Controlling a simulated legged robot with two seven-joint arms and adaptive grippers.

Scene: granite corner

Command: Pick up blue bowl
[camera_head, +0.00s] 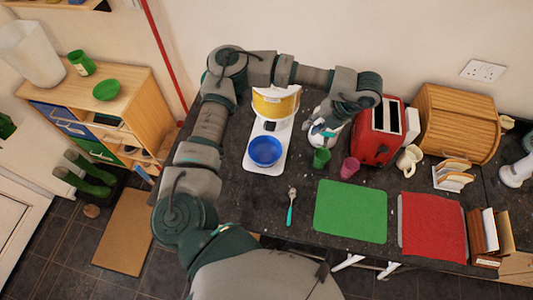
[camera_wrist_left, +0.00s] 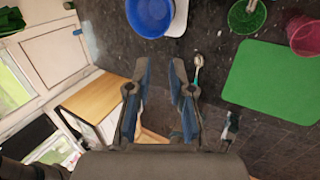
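The blue bowl (camera_head: 265,151) sits upright on the front of a white base (camera_head: 254,169), before a yellow and white appliance (camera_head: 276,104). The bowl also shows at the top of the left wrist view (camera_wrist_left: 150,14), beyond my fingertips. My left gripper (camera_head: 336,112) hangs to the right of the bowl and appliance, above the counter; its fingers are partly hidden in the head view. In the left wrist view my left gripper (camera_wrist_left: 157,62) has its two fingers apart with nothing between them. My right gripper is in neither view.
A green cup (camera_head: 321,158), pink cup (camera_head: 349,168) and red toaster (camera_head: 378,134) stand right of the bowl. A spoon (camera_head: 291,207) lies in front. Green (camera_head: 350,211) and red (camera_head: 433,228) mats lie to the right. Dark counter around the spoon is clear.

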